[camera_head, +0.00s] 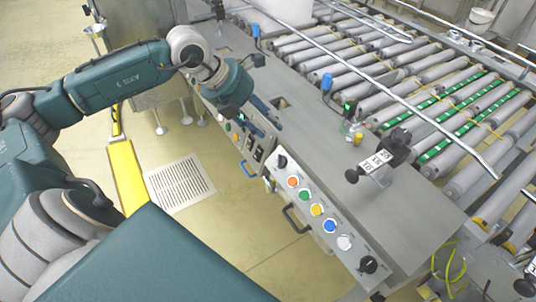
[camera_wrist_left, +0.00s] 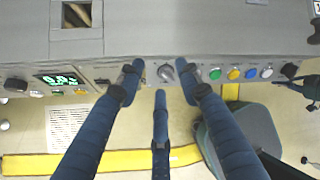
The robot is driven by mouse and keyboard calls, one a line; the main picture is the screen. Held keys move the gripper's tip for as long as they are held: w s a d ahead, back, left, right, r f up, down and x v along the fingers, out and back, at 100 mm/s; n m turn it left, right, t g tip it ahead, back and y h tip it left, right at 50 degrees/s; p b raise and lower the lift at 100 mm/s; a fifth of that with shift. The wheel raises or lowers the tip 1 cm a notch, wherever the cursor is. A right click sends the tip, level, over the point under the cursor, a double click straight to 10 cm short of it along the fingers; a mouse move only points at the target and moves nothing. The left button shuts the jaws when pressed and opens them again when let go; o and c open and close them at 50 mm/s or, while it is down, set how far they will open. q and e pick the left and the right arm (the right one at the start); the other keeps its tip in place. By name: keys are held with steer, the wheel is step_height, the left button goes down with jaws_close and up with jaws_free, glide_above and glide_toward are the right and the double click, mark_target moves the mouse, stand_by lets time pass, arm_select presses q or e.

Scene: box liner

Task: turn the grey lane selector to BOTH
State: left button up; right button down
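The grey lane selector (camera_wrist_left: 166,73) is a round knob with a raised bar handle on the front control panel. In the left wrist view it lies between the tips of my left gripper (camera_wrist_left: 160,84), whose dark blue fingers are spread apart around it. No clear contact shows. In the head view the left gripper (camera_head: 264,121) reaches down at the panel's front edge, close to the selector (camera_head: 282,161). The selector's markings are too small to read, so its setting cannot be told. My right gripper is not in view.
A row of orange, green (camera_head: 304,194), yellow, blue and white buttons runs right of the selector, ending at a black knob (camera_head: 368,264). A green-lit display (camera_wrist_left: 60,79) sits to its left. A roller conveyor (camera_head: 410,85) lies behind.

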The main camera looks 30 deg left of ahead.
arm_select(q)
steer(key=shift+s+a, duration=0.15)
steer(key=shift+s, duration=0.05)
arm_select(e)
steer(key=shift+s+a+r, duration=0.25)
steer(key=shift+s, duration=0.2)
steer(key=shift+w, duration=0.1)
arm_select(q)
steer(key=v, duration=1.2)
steer(key=shift+s+a, duration=0.1)
steer(key=shift+a, duration=0.05)
